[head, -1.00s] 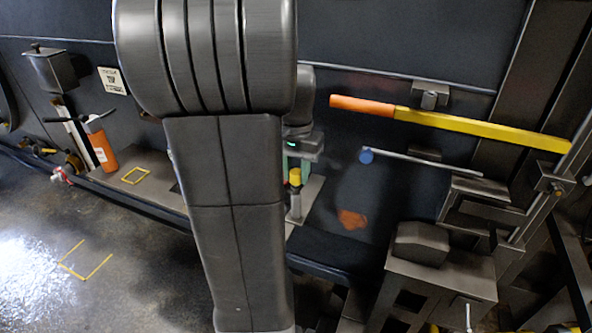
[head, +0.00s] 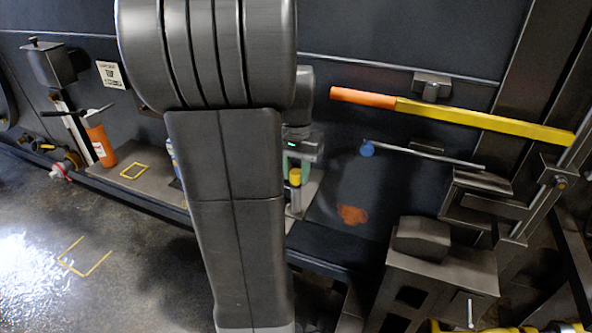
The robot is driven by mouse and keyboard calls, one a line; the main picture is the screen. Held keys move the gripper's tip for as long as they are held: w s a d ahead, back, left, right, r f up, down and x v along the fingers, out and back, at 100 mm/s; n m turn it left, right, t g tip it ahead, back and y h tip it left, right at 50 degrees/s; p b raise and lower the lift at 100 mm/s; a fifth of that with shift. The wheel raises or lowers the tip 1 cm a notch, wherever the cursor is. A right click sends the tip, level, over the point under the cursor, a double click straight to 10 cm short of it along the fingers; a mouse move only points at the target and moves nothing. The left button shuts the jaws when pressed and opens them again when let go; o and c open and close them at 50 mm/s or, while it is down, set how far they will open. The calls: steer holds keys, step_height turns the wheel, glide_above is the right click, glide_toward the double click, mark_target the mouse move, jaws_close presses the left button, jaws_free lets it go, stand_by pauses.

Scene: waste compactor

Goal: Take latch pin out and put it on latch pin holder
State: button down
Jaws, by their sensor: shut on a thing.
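My gripper (head: 294,167) is low behind my own arm, just right of it in the head view. Its fingers point down and are shut on a yellow-topped upright piece (head: 295,178), which looks like the latch pin. A grey metal shaft or post (head: 294,200) shows below the yellow top. My arm hides the left side of this spot, so I cannot tell whether the pin is seated or lifted. I cannot make out for sure which thing is the latch pin holder.
A yellow bar with an orange end (head: 480,118) and a blue-knobbed rod (head: 425,155) are on the right.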

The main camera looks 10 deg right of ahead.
steer(key=c, duration=1)
jaws_free()
steer(key=shift+c, duration=0.5)
step_height(320, 180, up, 7)
steer(key=p, duration=0.6)
steer(key=shift+r, duration=0.1)
steer(key=shift+f, duration=0.2)
step_height(320, 180, down, 7)
steer(key=b, duration=0.6)
steer(key=shift+r, duration=0.25)
steer(key=shift+r, duration=0.15)
